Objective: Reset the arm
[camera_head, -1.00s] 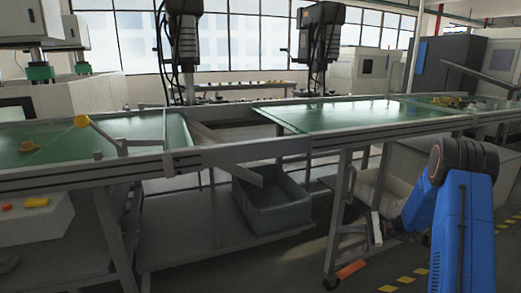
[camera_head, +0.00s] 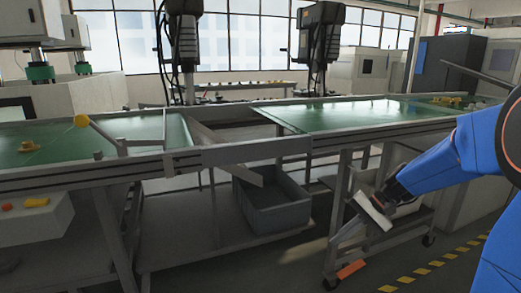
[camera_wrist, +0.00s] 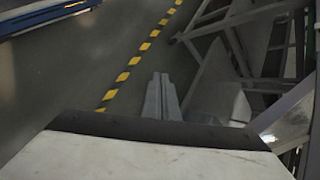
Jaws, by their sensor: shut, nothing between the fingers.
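My gripper (camera_wrist: 160,98) is in the middle of the wrist view, its two grey fingers side by side and shut, with nothing held. It points over the dark floor. In the head view my blue arm reaches in from the right edge, and the pale gripper body (camera_head: 372,208) hangs tilted in front of the table's leg frame, below the tabletop. The fingers are hard to make out there.
A long green-topped table (camera_head: 345,117) runs across the head view. A grey bin (camera_head: 272,208) sits on its lower shelf (camera_head: 190,252). Yellow-black floor tape (camera_wrist: 122,77) runs beside my gripper in the wrist view.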

